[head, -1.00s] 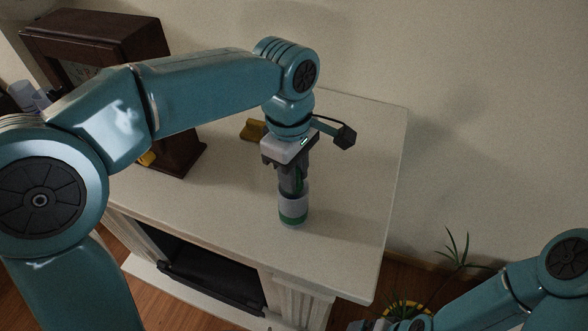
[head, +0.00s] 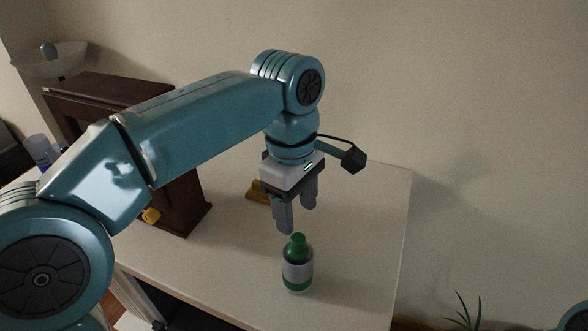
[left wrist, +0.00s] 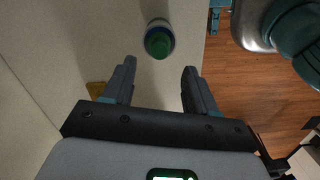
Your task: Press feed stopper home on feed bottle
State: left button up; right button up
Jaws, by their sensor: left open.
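The feed bottle (head: 298,272) stands upright on the pale mantel top, with a grey-white middle and a green lower band. The green feed stopper (head: 298,243) sits in its mouth; I cannot tell how deep. In the left wrist view the stopper (left wrist: 160,44) shows from above, centred over the bottle's dark rim. My left gripper (head: 297,218) is open and empty, pointing down, above and slightly behind the stopper. In the left wrist view the bottle lies beyond the gap between its fingertips (left wrist: 160,66). My right gripper is not in view.
A dark wooden clock case (head: 180,195) stands left on the mantel top (head: 365,235). A small mustard-coloured object (head: 258,192) lies behind my left gripper. The mantel is clear right of the bottle. A plant (head: 466,312) is beyond its right edge.

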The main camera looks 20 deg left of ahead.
aim_at(294, 235)
pick_arm(q)
notch_tip(294, 235, up, 8)
jog(key=p, duration=0.1)
jog(key=shift+a, duration=0.3)
jog(key=shift+w, duration=0.1)
